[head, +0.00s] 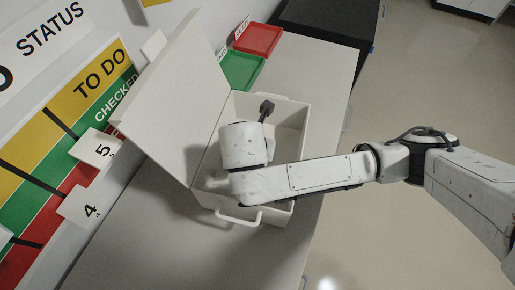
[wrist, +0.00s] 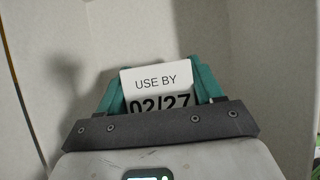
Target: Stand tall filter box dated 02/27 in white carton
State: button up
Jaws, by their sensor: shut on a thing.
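The white carton (head: 290,140) stands on the counter with its lid raised on the left. My gripper is over and partly inside the carton in the head view, where my own arm hides its fingers. In the wrist view my gripper (wrist: 158,92) has teal fingers shut on the filter box (wrist: 157,78). Its white label reads "USE BY 02/27", with the lower edge cut off by my gripper. Pale carton walls surround it in the wrist view. I cannot tell whether the box touches the carton floor.
A green tray (head: 240,70) and a red tray (head: 258,39) lie behind the carton. A black cabinet (head: 325,20) is at the back. A status board (head: 75,110) with number cards is on the left. The counter (head: 165,240) in front is clear.

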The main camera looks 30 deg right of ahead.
jog(key=shift+f, duration=0.5)
jog(key=shift+f, duration=0.15)
jog(key=o, duration=1.1)
jog(key=shift+c, duration=0.2)
jog(key=p+v, duration=0.4)
jog(key=v, duration=0.8)
